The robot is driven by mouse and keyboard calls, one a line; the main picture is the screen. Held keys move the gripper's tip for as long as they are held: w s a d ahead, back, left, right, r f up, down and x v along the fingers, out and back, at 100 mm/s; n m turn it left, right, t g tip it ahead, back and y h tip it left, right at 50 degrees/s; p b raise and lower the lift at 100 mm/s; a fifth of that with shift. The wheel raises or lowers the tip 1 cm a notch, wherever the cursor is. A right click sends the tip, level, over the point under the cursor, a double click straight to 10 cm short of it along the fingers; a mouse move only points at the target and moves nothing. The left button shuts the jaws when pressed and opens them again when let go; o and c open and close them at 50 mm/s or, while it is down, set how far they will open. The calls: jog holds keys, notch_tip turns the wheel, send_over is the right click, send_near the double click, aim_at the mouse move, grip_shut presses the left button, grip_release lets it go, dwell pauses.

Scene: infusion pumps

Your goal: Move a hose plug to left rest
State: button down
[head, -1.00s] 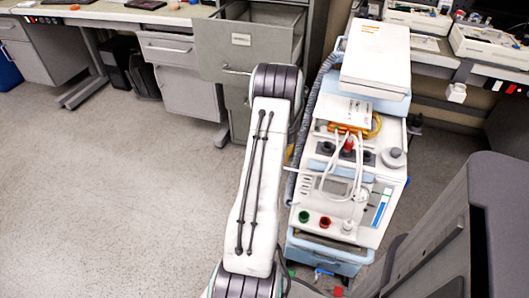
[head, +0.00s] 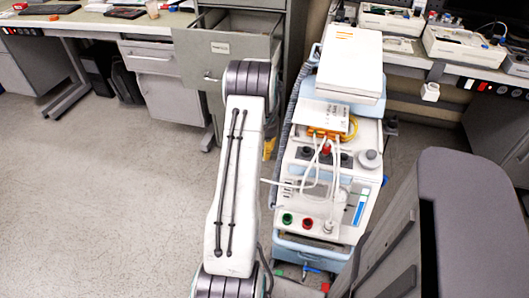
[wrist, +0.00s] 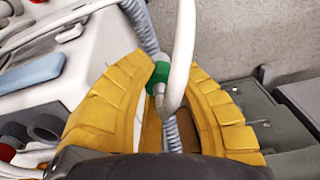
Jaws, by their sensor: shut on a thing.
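My gripper (wrist: 165,72) has yellow ribbed fingers. It is shut on a hose plug (wrist: 160,76) with a green ring and a pale tip, held between the fingertips. A white hose (wrist: 184,45) passes in front of the plug, and a grey corrugated hose runs behind it. In the head view a yellow finger part (head: 269,148) shows beside my white arm link, at the left side of the pump machine (head: 345,205). The rest of my gripper and the plug are hidden there. The left rest cannot be made out for sure.
The machine carries a red knob, white hoses (head: 310,172), and green (head: 287,218) and red (head: 307,223) round fittings. A grey cabinet (head: 245,48) stands behind. Dark grey furniture (head: 465,215) is close on the right. Open floor (head: 110,200) lies on the left.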

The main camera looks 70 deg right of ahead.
notch_tip(320, 180, up, 14)
jog(key=p, duration=0.9)
jog(key=s+d+p, duration=0.1)
jog(key=s+d, duration=0.2)
jog(key=s, duration=1)
jog(key=shift+s+a+f+b, duration=0.1)
jog(key=shift+f+b, duration=0.8)
jog(key=shift+f, duration=0.45)
jog(key=shift+s+a+f+b, duration=0.1)
jog(key=shift+f+b, duration=0.8)
jog(key=shift+f, duration=0.45)
jog(key=shift+f+b, duration=1.15)
jog(key=shift+f, duration=0.5)
jog(key=c, duration=1.1)
grip_release()
notch_tip(320, 180, up, 12)
jog(key=shift+r, duration=0.1)
